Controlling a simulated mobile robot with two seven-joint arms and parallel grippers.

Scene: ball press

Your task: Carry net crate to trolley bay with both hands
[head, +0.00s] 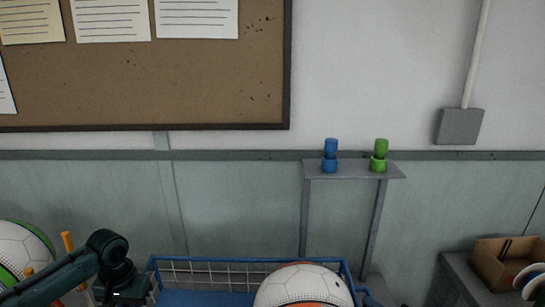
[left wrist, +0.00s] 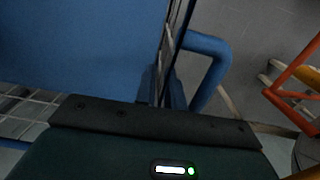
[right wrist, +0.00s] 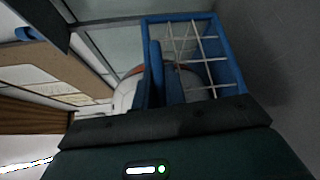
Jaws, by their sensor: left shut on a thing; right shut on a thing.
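The net crate (head: 250,261) has a blue rim and white wire mesh. It shows at the bottom edge of the head view, its lower part cut off. A white and orange ball (head: 298,287) sits in it. My left gripper (head: 128,287) is at the crate's left end, shut on it. The left wrist view shows a blue panel and a blue handle loop (left wrist: 211,70) close by. My right gripper (right wrist: 160,112) is shut on the crate's other end, with blue frame and mesh (right wrist: 232,75) close ahead. Both fingertip contacts are largely hidden.
A wall shelf (head: 350,171) with a blue and a green fitting is behind the crate. Another ball (head: 22,248) and orange posts (head: 67,242) are at left. A cardboard box (head: 500,264) sits on a grey bench at right. Grey floor shows in the left wrist view.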

